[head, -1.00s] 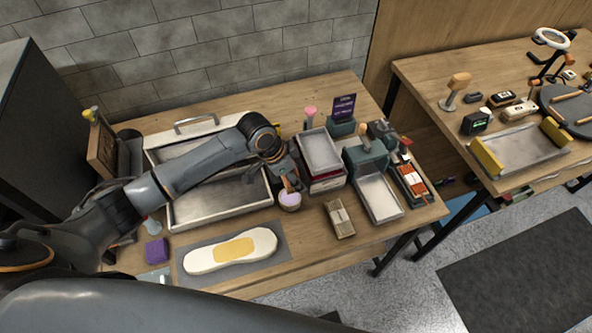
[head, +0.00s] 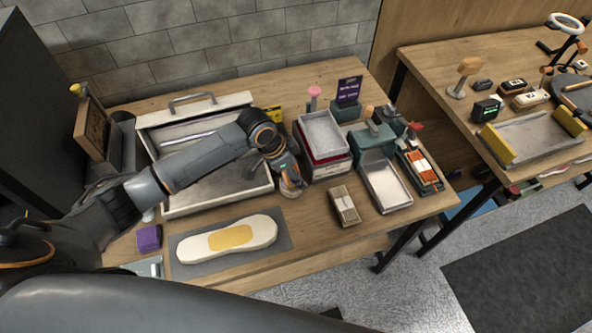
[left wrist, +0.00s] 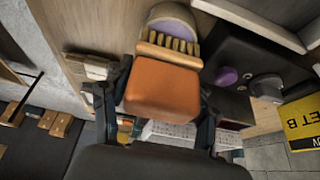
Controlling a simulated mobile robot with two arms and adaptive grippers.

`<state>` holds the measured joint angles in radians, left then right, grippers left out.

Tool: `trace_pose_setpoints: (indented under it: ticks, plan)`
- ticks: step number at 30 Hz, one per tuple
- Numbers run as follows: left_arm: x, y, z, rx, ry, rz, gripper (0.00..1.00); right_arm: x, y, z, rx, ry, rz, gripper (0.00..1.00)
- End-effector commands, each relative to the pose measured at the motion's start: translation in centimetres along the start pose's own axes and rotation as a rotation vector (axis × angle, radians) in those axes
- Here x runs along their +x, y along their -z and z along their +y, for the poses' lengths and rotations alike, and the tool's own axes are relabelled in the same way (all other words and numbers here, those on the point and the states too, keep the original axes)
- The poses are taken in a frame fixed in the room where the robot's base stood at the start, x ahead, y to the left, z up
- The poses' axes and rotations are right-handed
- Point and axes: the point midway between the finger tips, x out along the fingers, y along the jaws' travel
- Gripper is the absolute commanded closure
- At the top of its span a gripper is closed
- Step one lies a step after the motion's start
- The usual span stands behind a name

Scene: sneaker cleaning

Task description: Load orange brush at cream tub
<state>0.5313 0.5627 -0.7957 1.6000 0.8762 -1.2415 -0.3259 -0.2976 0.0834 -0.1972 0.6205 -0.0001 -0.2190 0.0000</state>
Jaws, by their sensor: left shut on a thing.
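The orange brush (left wrist: 162,88) is between the fingers of my left gripper (left wrist: 160,110), which is shut on it. Its tan bristles point at the cream tub (left wrist: 184,12), a round tub with a pale lilac filling. In the left wrist view the bristle tips overlap the tub's near edge. I cannot tell whether they touch the cream. In the head view my left gripper (head: 288,180) is right at the tub (head: 292,191) and hides most of it. The brush is hidden there. My right gripper is not in view.
A large metal tray (head: 200,208) lies left of the tub. Stacked trays (head: 322,133) stand close on its right. A bristled block (head: 344,206) lies to the front right. A sneaker-sole-shaped piece (head: 262,230) lies on a grey mat in front. A yellow sign (left wrist: 302,118) is nearby.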

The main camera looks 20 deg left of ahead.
Motion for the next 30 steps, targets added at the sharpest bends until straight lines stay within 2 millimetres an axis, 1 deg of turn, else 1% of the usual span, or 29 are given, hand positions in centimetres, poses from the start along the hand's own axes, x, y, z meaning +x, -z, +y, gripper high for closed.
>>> trace_pose_setpoints:
  ticks: [17,30]
  plan:
    - [-0.07,0.05,0.0,0.0,0.0,0.001,0.66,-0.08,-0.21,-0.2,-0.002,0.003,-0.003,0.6]
    - [0.38,-0.13,0.02,0.0,0.0,0.0,0.66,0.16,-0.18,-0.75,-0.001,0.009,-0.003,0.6]
